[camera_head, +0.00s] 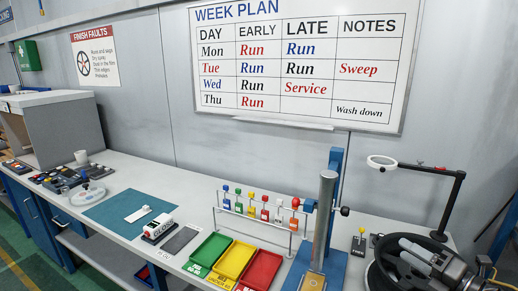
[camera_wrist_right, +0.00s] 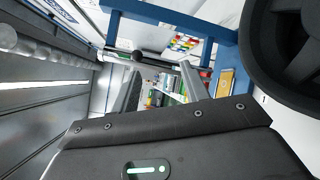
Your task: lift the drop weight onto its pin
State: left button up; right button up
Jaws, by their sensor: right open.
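A tall grey metal cylinder (camera_head: 325,215) stands at the blue drop stand (camera_head: 337,165), above a base with a brass-coloured plate (camera_head: 313,282). A black ball knob (camera_head: 345,211) sticks out at its right. I cannot tell clearly which part is the drop weight or the pin. My right gripper (camera_head: 408,254) is open, right of the stand and above a dark wheel, apart from the knob. My left gripper is not in view.
The dark wheel (camera_head: 382,268) lies at the right, beneath a ring lamp (camera_head: 382,162) on a black arm. Green, yellow and red trays (camera_head: 262,272) and a rack of coloured-top spindles (camera_head: 264,208) stand left of the stand. A small yellow-knobbed switch (camera_head: 359,243) sits between stand and wheel.

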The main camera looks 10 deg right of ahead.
jog(key=s+a+f+m+g+h, duration=0.2)
jog(key=f+m+h, duration=0.1)
jog(key=f+m, duration=0.5)
jog(key=s+a+f+m+g+h, duration=0.2)
jog(key=a+f+m+h, duration=0.15)
jog(key=f+m, duration=0.4)
jog(key=s+a+f+m+g+y, duration=0.2)
jog(key=s+a+f+m+g, duration=0.75)
jog(key=s+a+f, duration=0.55)
notch_tip(320, 180, down, 28)
jog(key=s+b, duration=0.1)
jog(key=b, duration=0.4)
jog(key=s+d+f+g+b, duration=0.1)
jog(key=s+f+b, duration=0.1)
jog(key=s+f, duration=0.6)
jog(key=s+d+f+g+b, duration=0.1)
jog(key=s+d+f+b, duration=0.1)
jog(key=s+f, duration=0.7)
notch_tip(320, 180, down, 5)
jog(key=shift+h+b, duration=0.45)
jog(key=shift+b, duration=0.05)
